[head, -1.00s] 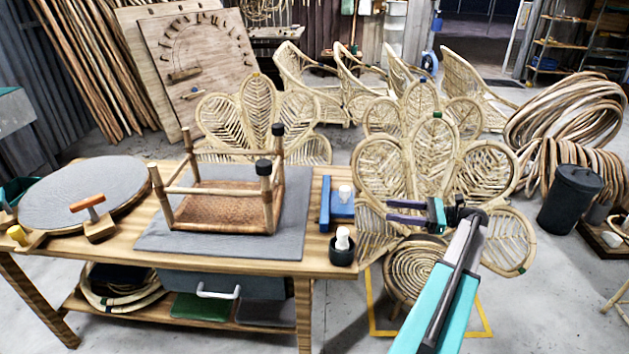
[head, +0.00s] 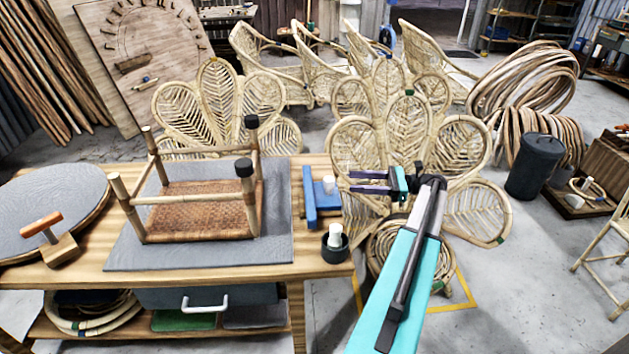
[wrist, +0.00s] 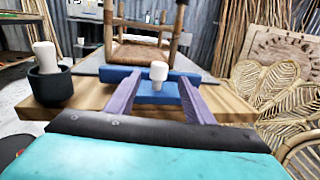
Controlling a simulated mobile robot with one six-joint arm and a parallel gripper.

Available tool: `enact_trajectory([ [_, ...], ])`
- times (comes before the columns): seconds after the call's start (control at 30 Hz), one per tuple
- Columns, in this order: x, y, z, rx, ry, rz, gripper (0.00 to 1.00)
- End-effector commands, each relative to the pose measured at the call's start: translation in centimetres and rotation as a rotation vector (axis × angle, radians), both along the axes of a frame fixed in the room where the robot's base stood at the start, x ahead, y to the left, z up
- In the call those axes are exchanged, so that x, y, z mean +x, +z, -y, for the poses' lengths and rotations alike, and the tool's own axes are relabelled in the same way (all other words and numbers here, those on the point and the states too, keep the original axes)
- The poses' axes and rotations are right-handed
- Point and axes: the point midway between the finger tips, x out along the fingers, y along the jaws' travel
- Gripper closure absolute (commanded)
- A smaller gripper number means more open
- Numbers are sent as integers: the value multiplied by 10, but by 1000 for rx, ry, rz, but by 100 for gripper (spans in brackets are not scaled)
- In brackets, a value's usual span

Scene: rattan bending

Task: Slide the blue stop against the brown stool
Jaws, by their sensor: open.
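The blue stop (head: 312,198) stands on the right end of the wooden workbench, with a white knob (head: 328,184) on it. The brown stool (head: 200,195) lies upside down on a grey mat, legs up, left of the stop. A gap of mat and bench top separates them. My gripper (head: 352,183) is just right of the stop, fingers pointing left toward it. In the wrist view my purple fingers (wrist: 155,97) are apart, with the blue stop (wrist: 140,78) and its white knob ahead between them. Whether they touch the stop I cannot tell.
A dark cup with a white bottle (head: 335,244) stands at the bench's front right corner, near my gripper. A round grey turntable (head: 50,205) and an orange-handled tool (head: 45,235) are at the left. Rattan chair backs (head: 405,140) stand behind my arm.

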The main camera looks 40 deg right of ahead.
Motion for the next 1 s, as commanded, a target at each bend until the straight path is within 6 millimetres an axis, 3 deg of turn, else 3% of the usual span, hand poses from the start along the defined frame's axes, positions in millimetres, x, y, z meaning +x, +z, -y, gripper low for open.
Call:
enact_trajectory([
  [0.37,22,1,-20,0,3,0,52],
  [1.0,90,1,-79,0,4,0,52],
])
